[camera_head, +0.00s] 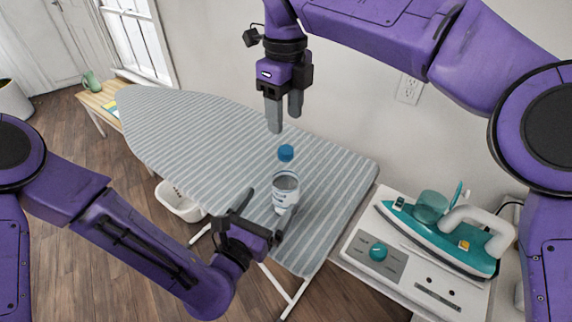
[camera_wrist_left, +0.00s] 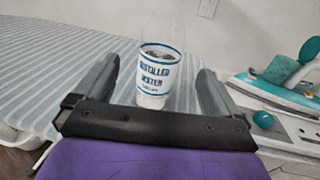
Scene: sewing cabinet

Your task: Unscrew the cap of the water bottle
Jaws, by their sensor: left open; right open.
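A clear water bottle (camera_head: 285,188) with a blue cap (camera_head: 286,153) stands upright on a striped ironing board (camera_head: 190,140). The cap sits at the top of the bottle. In the left wrist view the bottle's label (camera_wrist_left: 158,75) reads as distilled water, and its top is not clearly visible. My left gripper (camera_head: 262,213) is open, low beside the bottle; in its wrist view the fingers lie to either side of the bottle, which stands between or just beyond them. My right gripper (camera_head: 284,118) is open, pointing down, above and slightly left of the cap, apart from it.
A teal and white iron (camera_head: 440,235) rests on a white station (camera_head: 365,262) with a teal knob at the right. A white basket (camera_head: 180,203) is below the board. A small wooden table (camera_head: 97,100) with a green jug stands at the far left. The board's left part is clear.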

